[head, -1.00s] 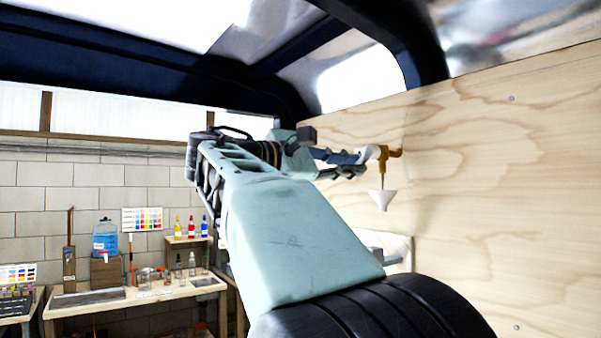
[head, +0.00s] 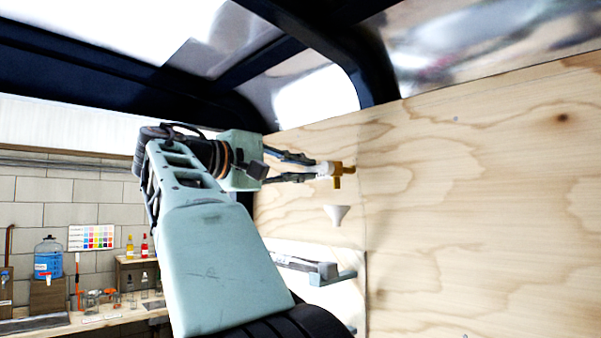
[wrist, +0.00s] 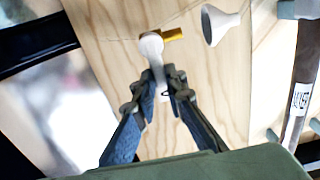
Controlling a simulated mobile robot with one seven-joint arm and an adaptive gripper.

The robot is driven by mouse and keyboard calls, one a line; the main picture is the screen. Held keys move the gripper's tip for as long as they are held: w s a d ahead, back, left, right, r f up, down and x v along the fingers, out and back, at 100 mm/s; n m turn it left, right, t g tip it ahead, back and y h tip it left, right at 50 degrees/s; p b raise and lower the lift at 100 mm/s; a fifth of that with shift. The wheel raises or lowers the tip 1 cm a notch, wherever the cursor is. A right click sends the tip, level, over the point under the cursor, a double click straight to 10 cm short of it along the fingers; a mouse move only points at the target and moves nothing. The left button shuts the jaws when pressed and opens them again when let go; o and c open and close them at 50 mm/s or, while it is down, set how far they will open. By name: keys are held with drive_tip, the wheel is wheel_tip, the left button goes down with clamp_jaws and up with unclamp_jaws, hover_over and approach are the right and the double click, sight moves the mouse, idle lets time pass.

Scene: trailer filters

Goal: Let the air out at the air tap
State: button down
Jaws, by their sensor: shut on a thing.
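The brass-coloured air tap (head: 339,170) sticks out from the plywood wall. It also shows in the wrist view (wrist: 173,35), with a white handle (wrist: 152,46) at its outer end. My gripper (head: 316,172) is at the tap, its two fingers reaching in from the left. In the wrist view my gripper (wrist: 163,78) has its fingertips closed on the lower part of the white handle, which they partly hide. A white funnel (head: 336,214) sits just below the tap, apart from my fingers; it shows at the top of the wrist view (wrist: 222,24).
The plywood wall (head: 480,200) is close on the right. A small shelf (head: 347,277) stands out below the funnel. A dark frame bar (head: 372,75) runs above. A workbench (head: 95,322) with bottles and a blue-filled water container (head: 48,260) is far left.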

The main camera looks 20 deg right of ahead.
idle(0.4)
drive_tip(key=c, duration=2)
unclamp_jaws()
drive_tip(key=shift+o, duration=0.2)
drive_tip(key=v, duration=1.2)
drive_tip(key=shift+r, duration=0.1)
